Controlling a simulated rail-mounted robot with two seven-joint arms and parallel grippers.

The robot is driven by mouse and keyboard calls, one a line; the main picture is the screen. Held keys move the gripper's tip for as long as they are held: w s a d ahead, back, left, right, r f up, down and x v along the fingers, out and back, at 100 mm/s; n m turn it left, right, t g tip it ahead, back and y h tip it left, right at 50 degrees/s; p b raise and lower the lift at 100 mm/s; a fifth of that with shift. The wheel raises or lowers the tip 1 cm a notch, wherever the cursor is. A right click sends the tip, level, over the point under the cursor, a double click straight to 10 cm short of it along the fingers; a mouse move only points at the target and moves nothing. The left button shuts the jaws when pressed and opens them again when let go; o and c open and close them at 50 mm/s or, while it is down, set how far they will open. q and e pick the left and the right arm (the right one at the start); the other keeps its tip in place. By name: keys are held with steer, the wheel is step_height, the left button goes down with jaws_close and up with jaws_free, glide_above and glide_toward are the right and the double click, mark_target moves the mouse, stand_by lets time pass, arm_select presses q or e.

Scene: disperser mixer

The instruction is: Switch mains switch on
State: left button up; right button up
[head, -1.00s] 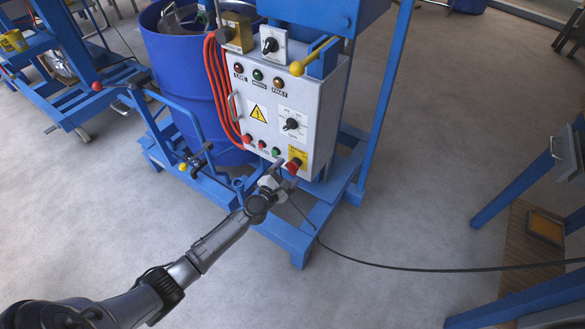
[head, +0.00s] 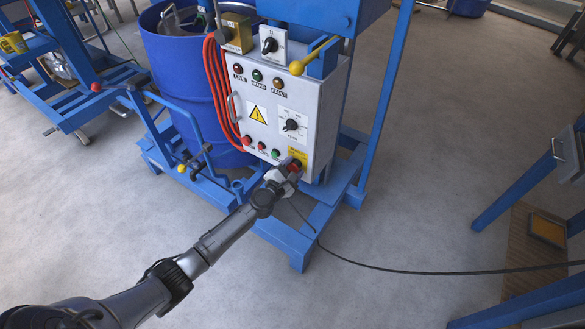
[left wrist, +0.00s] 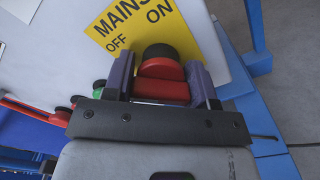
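The mains switch (head: 295,165) is a red rotary knob on a yellow plate at the lower right corner of the grey control box (head: 262,140). In the left wrist view the plate (left wrist: 140,22) reads MAINS, OFF and ON, and the red knob (left wrist: 160,80) has a dark top edge. My left gripper (head: 287,170) is at the switch, and in the left wrist view its two fingers (left wrist: 160,82) stand on either side of the knob. They are very close to its sides; whether they press on it I cannot tell. My right gripper is out of view.
Other buttons (head: 262,147), a selector (head: 291,125) and three lamps (head: 257,76) are on the same panel. Red cables (head: 219,85) hang at its left, beside a blue drum (head: 180,70). The blue frame (head: 285,238) stands below. A black cable (head: 400,270) crosses the floor.

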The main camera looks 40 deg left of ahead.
arm_select(q)
steer(key=c, duration=0.4)
steer(key=shift+c, duration=0.2)
steer(key=m+p, duration=0.1)
steer(key=m, duration=0.2)
steer(key=shift+r, duration=0.1)
steer(key=m+p, duration=0.1)
steer(key=m, duration=0.4)
steer(key=shift+m+p, duration=0.3)
steer(key=shift+p, duration=0.1)
steer(key=m+p, duration=0.2)
steer(key=m, duration=0.3)
steer(key=shift+r, duration=0.15)
steer(key=shift+m+p, duration=0.9)
steer(key=shift+m, duration=1.2)
